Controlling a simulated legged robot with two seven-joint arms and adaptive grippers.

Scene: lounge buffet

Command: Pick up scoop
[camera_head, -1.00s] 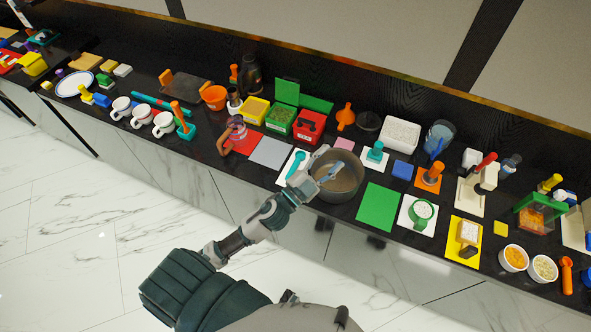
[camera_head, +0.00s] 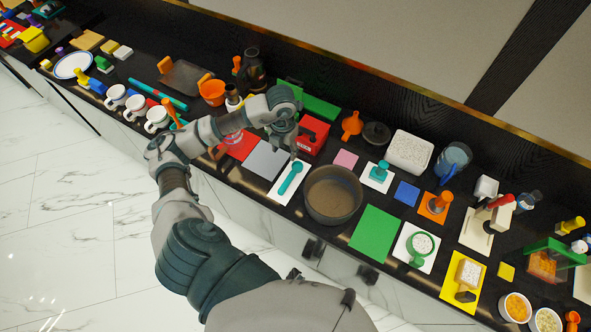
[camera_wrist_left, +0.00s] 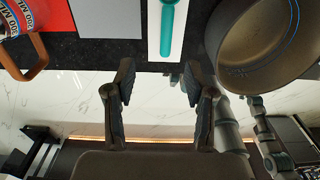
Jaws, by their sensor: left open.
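A teal scoop (camera_head: 290,179) lies on a white mat (camera_head: 283,195) between a grey mat and a dark pot. In the left wrist view the teal handle (camera_wrist_left: 167,28) shows at the top middle, beyond my fingertips. My left gripper (camera_head: 283,147) is open and empty, above the counter at the far end of the scoop and apart from it. Its two spread fingers show in the left wrist view (camera_wrist_left: 158,75). My right gripper is not in view.
The round dark pot (camera_head: 333,212) stands right of the scoop. Left are a grey mat (camera_head: 266,160) and a red mat (camera_head: 243,146) with a clear measuring cup. A red box (camera_head: 313,137) is behind. A bare green mat (camera_head: 375,234) lies right of the pot.

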